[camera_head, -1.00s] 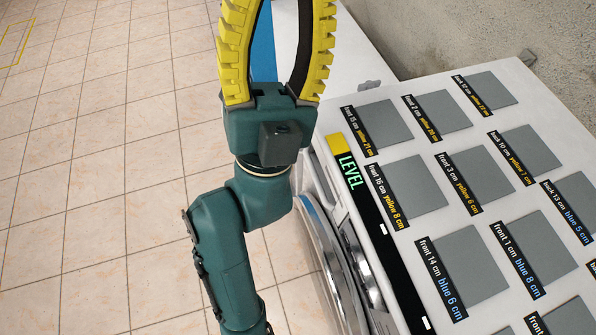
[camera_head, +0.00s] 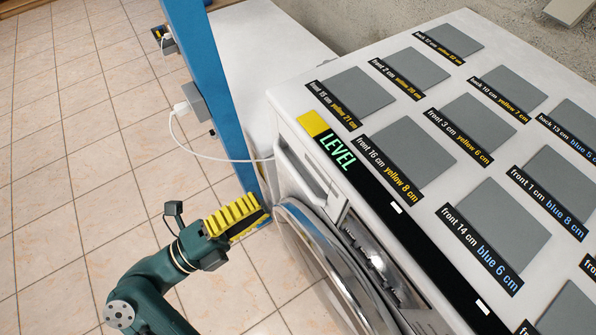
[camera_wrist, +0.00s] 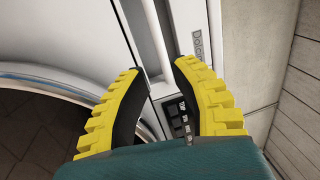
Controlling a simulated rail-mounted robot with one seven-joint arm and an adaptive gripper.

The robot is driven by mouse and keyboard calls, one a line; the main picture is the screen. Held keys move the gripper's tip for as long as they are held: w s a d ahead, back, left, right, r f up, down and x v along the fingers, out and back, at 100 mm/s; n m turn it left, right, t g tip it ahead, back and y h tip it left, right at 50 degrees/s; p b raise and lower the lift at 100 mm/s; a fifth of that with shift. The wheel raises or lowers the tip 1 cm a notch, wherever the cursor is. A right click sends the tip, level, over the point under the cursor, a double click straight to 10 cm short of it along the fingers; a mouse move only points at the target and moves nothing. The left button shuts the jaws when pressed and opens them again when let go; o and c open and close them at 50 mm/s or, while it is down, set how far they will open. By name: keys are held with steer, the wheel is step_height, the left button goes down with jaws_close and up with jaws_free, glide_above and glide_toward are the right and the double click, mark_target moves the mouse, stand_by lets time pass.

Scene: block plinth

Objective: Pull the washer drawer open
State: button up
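The white washer stands at the right in the head view, its top (camera_head: 290,92) covered with grey labelled squares. Its drawer front (camera_head: 303,172), with a recessed handle, is at the upper left of the front face, above the round door (camera_head: 315,255). The drawer looks flush with the front. My gripper (camera_head: 262,216) has yellow ribbed fingers and is in front of the washer, lower left of the drawer. In the wrist view my gripper (camera_wrist: 160,70) is open and empty, with a pale handle bar (camera_wrist: 146,35) beyond the fingertips. Contact cannot be told.
A blue post (camera_head: 210,75) stands left of the washer, with a grey box (camera_head: 203,108) and a white cable (camera_head: 215,157) running to the washer. A white surface (camera_head: 265,50) lies behind the post. Tiled floor (camera_head: 70,150) is clear at left. A wall is behind.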

mark_target(299, 176)
steer(key=p+x, duration=0.1)
steer(key=x, duration=0.8)
jaws_close()
